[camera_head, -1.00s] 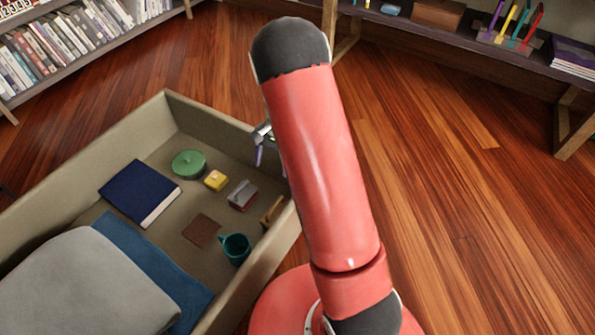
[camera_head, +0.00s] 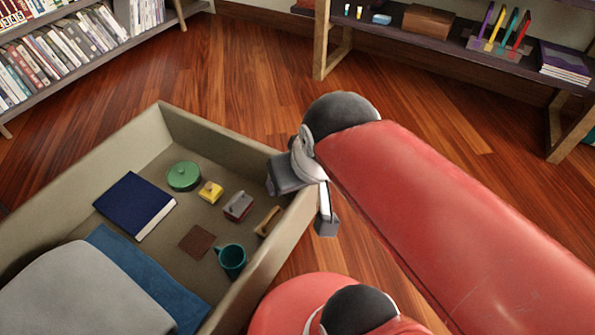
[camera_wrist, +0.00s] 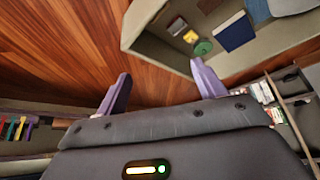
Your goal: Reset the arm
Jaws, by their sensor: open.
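My red arm (camera_head: 450,215) reaches in from the right in the head view, with its dark elbow near the middle. My gripper (camera_wrist: 161,86) is open and empty in the wrist view, its two purple fingers wide apart with only floor between them. In the head view my wrist end shows beside the right wall of a beige bin (camera_head: 222,135), partly overlapping that wall. Whether it touches the wall cannot be told.
The bin holds a blue book (camera_head: 133,205), green round container (camera_head: 184,176), yellow block (camera_head: 210,192), teal mug (camera_head: 232,260) and a grey cushion (camera_head: 75,290). Bookshelves (camera_head: 60,60) stand at the back left, a dark shelf (camera_head: 420,25) at the back right. Wood floor between is clear.

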